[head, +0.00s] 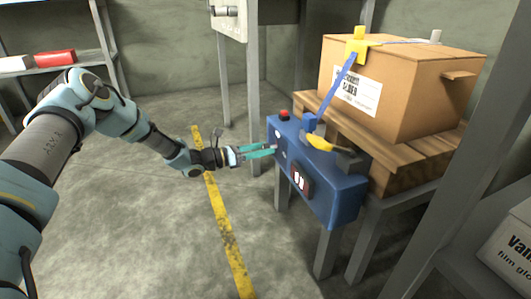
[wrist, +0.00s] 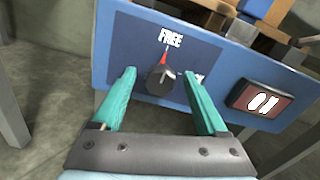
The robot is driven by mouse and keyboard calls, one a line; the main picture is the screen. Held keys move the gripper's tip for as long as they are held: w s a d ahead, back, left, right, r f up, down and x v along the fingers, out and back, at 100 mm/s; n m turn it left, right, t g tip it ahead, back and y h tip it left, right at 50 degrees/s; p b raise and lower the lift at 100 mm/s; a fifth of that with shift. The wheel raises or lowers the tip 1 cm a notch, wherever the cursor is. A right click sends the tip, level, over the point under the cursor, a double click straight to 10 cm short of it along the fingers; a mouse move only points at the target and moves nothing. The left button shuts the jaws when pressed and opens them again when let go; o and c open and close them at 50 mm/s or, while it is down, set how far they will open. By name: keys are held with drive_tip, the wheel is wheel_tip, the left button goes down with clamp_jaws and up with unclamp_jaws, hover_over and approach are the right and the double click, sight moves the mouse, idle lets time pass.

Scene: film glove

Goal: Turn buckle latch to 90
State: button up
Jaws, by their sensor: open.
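The blue box (head: 338,197) stands on legs beside the wooden pallet. In the wrist view its front panel (wrist: 215,62) carries a dark knob (wrist: 160,78) with a red pointer aimed up at the word FREE. A second word to the knob's right is partly hidden by a finger. My gripper (wrist: 166,80) is open, with its teal fingers on either side of the knob and apart from it. In the head view my gripper (head: 270,151) reaches the left side of the blue box. A yellow lever (head: 321,143) sits on top of the box, with a blue strap rising from it.
A cardboard box (head: 395,85) sits on the wooden pallet (head: 415,150), strapped with a yellow corner piece (head: 358,47). A small display (wrist: 262,100) is right of the knob. A red button (head: 284,114) is on the box's top. The floor left of the stand is clear.

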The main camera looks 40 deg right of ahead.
drive_tip(key=shift+s+d, duration=0.25)
drive_tip(key=shift+d, duration=0.4)
clamp_jaws()
